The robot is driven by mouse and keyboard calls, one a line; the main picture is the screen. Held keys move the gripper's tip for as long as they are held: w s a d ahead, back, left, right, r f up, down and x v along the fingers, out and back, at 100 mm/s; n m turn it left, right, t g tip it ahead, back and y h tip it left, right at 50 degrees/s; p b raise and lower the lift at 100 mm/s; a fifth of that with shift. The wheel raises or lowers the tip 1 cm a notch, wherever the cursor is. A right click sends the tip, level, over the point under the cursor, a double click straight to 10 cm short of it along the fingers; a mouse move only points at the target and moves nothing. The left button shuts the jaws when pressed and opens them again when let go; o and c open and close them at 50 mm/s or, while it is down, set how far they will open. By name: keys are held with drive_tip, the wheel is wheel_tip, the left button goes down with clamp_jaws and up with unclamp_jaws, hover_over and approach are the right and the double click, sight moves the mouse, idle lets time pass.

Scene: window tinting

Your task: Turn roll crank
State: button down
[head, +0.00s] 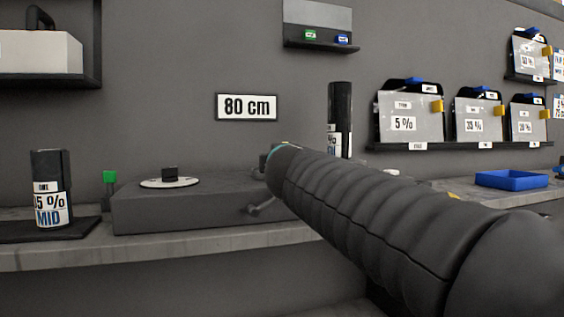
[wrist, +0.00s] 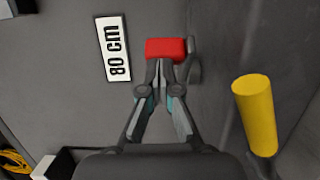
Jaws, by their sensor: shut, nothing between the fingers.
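In the wrist view my gripper (wrist: 160,68) is shut and empty. Its fingertips meet at the lower edge of a red block (wrist: 165,48); I cannot tell whether they touch it. A yellow cylindrical grip (wrist: 255,115) on a grey shaft stands to the right of the fingers, apart from them. It looks like a crank handle, but I cannot tell for sure. In the head view a small dark handle (head: 262,207) sticks out from the front of a low dark box (head: 180,208). My sleeved arm hides the gripper and the box's right end there.
An 80 cm sign (head: 247,107) hangs on the wall and shows in the wrist view (wrist: 114,48). A labelled film roll (head: 51,190) stands left on the bench (head: 60,256), another dark roll (head: 340,110) behind my arm. A blue tray (head: 511,180) lies right.

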drive_tip(key=shift+w+d, duration=0.75)
drive_tip(key=shift+d, duration=0.15)
